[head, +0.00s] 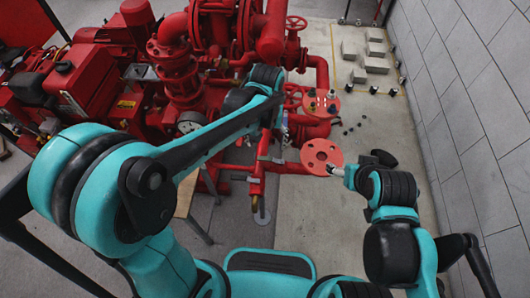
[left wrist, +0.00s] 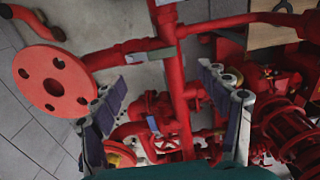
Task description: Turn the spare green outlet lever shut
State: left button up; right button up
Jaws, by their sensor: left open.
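My left gripper (head: 270,143) is over the red outlet pipework. In the left wrist view its two padded fingers (left wrist: 172,112) are spread wide, with red pipes seen between and beyond them. A dark green bar (left wrist: 149,57) lies along a red pipe just above the finger gap in that view and looks like the lever; it appears apart from the fingers. In the head view I cannot make out the green lever, as my left arm and gripper cover that area. My right gripper (head: 338,171) is beside the round red flange (head: 321,156); its jaw state is unclear.
The flange also shows in the left wrist view (left wrist: 53,80). The red pump set (head: 180,75) fills the back left. Grey blocks (head: 375,58) stand on the floor at the back right. A tiled wall (head: 470,75) bounds the right.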

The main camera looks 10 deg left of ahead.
aim_at(266, 158)
pick_arm(q)
notch_tip(266, 158, down, 8)
jog(key=b, duration=0.3)
jog(key=shift+r, duration=0.1)
jog(key=c, duration=1.6)
jog(key=shift+d, duration=0.1)
jog(key=shift+c, duration=0.5)
